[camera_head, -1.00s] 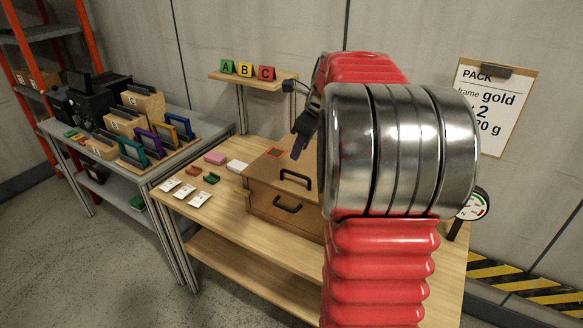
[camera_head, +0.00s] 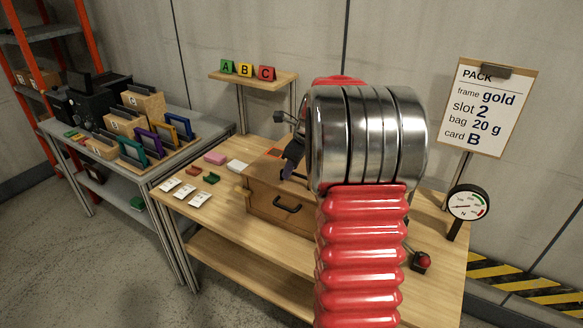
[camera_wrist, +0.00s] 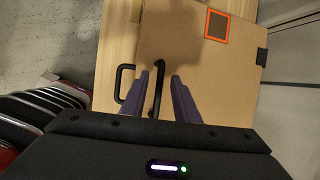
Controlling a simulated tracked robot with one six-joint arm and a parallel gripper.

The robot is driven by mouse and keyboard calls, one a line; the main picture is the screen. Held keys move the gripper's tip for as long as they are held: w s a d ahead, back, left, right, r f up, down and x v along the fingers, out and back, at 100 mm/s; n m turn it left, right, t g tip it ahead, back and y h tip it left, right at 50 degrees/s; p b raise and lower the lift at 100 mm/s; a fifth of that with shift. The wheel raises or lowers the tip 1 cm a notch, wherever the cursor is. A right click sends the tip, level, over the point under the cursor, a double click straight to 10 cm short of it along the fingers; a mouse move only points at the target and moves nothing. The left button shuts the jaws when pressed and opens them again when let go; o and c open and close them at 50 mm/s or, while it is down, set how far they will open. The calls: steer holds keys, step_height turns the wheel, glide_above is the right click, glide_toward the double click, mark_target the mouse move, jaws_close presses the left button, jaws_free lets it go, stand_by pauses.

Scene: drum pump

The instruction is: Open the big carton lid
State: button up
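The big carton (camera_head: 264,203) is a brown box on the wooden table, with its lid (camera_wrist: 195,65) lying flat and closed on top. In the wrist view a black handle (camera_wrist: 159,85) stands on the lid, between the two dark fingers of my gripper (camera_wrist: 160,77). A gap shows on either side of the handle, so the fingers look open around it. A second black handle (camera_head: 288,205) is on the carton's front and also shows in the wrist view (camera_wrist: 124,82). My arm hides the carton's right part in the head view.
An orange-edged square (camera_wrist: 217,25) lies on the lid. A dial gauge (camera_head: 469,203) and a red button (camera_head: 424,260) stand at the right.

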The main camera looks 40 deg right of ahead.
jaws_close()
stand_by(0.6)
